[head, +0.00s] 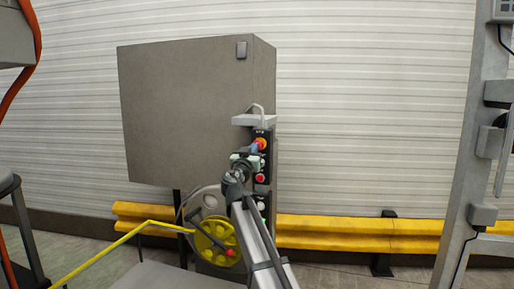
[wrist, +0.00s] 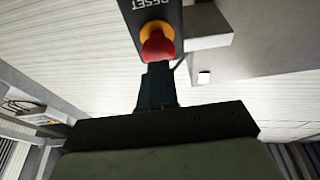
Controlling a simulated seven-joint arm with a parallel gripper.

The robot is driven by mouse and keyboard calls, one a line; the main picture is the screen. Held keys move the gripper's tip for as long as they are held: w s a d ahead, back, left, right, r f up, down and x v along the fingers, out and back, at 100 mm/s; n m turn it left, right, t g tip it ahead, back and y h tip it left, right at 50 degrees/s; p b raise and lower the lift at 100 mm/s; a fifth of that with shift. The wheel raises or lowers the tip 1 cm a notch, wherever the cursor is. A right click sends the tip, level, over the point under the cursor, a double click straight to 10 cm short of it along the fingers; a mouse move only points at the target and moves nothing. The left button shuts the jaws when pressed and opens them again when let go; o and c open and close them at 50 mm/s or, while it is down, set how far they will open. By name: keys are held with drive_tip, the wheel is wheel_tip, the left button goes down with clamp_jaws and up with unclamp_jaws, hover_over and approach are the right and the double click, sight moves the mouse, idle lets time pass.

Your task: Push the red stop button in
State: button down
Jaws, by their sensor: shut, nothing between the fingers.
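A red mushroom button on a yellow collar (wrist: 157,44) sits on a dark panel in the wrist view, close to the letters RESET, which appear upside down. In the head view a red button on an orange-yellow collar (head: 262,144) shows near the top of the narrow control panel. A second red button (head: 260,178) is lower on that panel. My gripper (head: 254,149) is at the upper button in the head view. In the wrist view my shut fingers (wrist: 158,70) end right at the red cap and overlap its edge. I cannot tell whether they touch it. Nothing is held.
A grey cabinet (head: 185,110) stands behind and left of the panel, with a small ledge (head: 250,119) above the buttons. A yellow wheel (head: 216,240) is below. A yellow guard rail (head: 335,232) runs along the wall. A grey metal post (head: 462,170) stands at the right.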

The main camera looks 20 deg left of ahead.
drive_tip(key=shift+w, duration=0.45)
drive_tip(key=shift+s, duration=2.2)
drive_tip(key=shift+s, duration=0.1)
drive_tip(key=s, duration=1.1)
drive_tip(key=shift+s, duration=0.4)
